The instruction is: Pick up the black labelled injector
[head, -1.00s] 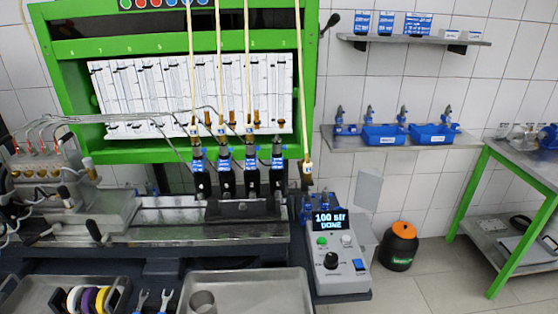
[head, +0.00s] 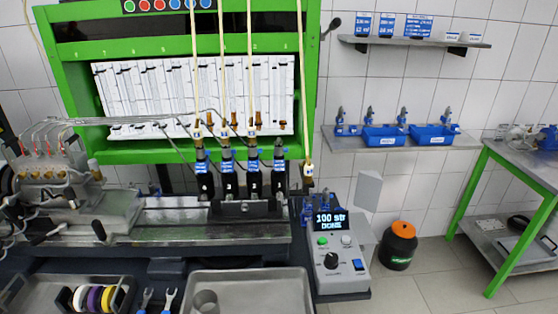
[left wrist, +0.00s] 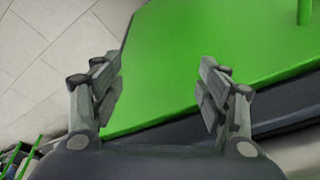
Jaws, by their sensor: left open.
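Several black injectors with blue labels stand upright in a row in the clamp of the test bench in the head view. They are the far left one (head: 203,182), two middle ones (head: 228,181) (head: 253,181) and the far right one (head: 278,180). Which one the task means cannot be told. Beige hoses hang from above to some of their tops. My left gripper (left wrist: 160,82) shows only in the left wrist view, with its fingers wide apart and nothing between them. No injector shows in that view. My right gripper is in neither view.
A green panel (left wrist: 220,50) lies beyond my left fingers. In the head view, a control box (head: 340,262) stands right of the bench, and a metal tray (head: 255,292) lies in front. Blue bins (head: 384,136) stand on a wall shelf. A black-and-orange canister (head: 398,248) stands on the floor.

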